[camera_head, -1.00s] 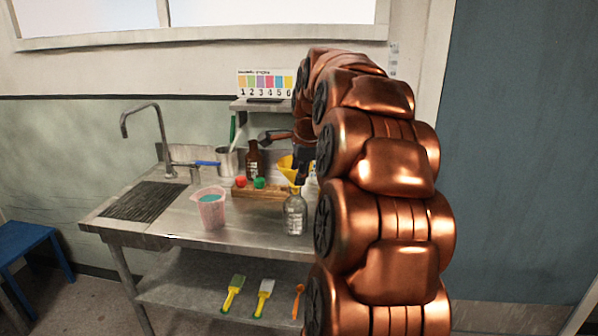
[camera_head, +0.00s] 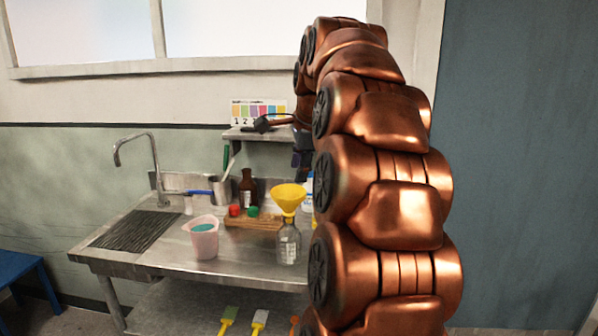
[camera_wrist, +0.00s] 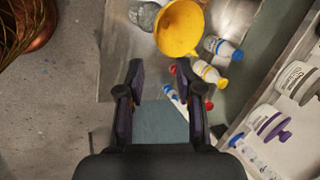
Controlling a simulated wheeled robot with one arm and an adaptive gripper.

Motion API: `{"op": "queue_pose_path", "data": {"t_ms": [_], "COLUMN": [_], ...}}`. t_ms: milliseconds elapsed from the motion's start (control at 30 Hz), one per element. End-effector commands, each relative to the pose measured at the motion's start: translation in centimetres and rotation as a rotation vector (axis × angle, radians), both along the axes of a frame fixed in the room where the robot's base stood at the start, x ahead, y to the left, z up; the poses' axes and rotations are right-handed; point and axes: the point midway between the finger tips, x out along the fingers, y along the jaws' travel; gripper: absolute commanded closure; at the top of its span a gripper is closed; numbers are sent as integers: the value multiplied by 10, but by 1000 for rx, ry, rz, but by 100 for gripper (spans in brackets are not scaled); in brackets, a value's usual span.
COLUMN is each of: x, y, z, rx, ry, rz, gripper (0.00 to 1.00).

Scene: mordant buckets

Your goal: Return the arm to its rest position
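My arm rises in the right half of the head view, with my dark gripper (camera_head: 302,158) at its end, partly hidden by the arm links. In the wrist view my gripper (camera_wrist: 159,70) is open, its two fingers apart with nothing between them. A yellow funnel (camera_head: 288,199) sits upright on the neck of a clear bottle (camera_head: 288,245) on the steel counter. In the head view the gripper appears above and a little right of the funnel, apart from it. The wrist view also shows the funnel (camera_wrist: 180,27) beyond the fingertips.
A pink beaker of teal liquid (camera_head: 204,240), a brown bottle (camera_head: 248,190) and a wooden rack (camera_head: 253,221) stand on the steel counter (camera_head: 170,250). A small wall shelf (camera_head: 250,135) is close behind the gripper.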

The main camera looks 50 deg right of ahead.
Motion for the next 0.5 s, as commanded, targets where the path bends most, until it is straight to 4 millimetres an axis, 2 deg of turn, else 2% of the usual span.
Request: {"op": "queue_pose_path", "data": {"t_ms": [500], "x": [1], "y": [3], "z": [-1], "rx": [-1], "ry": [5], "rz": [13], "gripper": [65]}}
